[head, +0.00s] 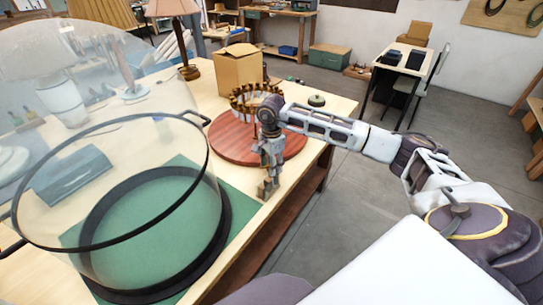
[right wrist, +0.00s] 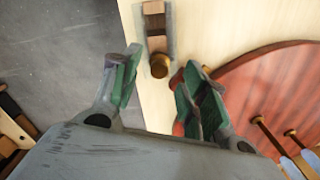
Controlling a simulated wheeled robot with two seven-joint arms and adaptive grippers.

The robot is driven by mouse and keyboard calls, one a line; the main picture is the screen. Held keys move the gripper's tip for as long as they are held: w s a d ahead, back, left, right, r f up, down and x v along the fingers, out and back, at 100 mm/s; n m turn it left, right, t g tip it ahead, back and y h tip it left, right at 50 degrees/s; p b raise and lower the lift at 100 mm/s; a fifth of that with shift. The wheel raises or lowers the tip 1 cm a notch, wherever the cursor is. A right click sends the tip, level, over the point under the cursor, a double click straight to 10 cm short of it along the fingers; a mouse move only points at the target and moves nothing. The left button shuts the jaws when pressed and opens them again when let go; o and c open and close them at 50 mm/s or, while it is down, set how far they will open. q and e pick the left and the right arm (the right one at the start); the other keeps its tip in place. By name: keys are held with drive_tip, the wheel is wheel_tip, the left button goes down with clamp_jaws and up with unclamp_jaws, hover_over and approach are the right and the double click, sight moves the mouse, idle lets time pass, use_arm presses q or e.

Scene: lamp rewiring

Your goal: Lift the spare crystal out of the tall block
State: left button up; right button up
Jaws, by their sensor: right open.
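My right gripper (head: 268,190) is open over the table's right edge, beside the round red board, with its fingers pointing down. In the right wrist view, a narrow block (right wrist: 155,28) with grey sides and brown and tan parts lies beyond the open fingers (right wrist: 161,62). A round amber-brown piece (right wrist: 159,66) shows at the block's near end, between the fingertips in the picture. I cannot tell whether this is the spare crystal, or whether the fingers touch it. In the head view, the gripper and arm hide this spot. My left gripper is not in view.
The red round board (head: 225,143) bears a ring of upright pieces (head: 248,100). A cardboard box (head: 237,68) is behind.

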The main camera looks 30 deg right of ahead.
drive_tip(key=shift+f, duration=1.4)
clamp_jaws()
drive_tip(key=shift+r, duration=0.15)
drive_tip(key=shift+r+p, duration=0.55)
drive_tip(key=shift+r, duration=0.2)
drive_tip(key=shift+r, duration=0.2)
wheel_tip(320, 180, up, 8)
drive_tip(key=p, duration=0.3)
drive_tip(key=shift+p, duration=0.4)
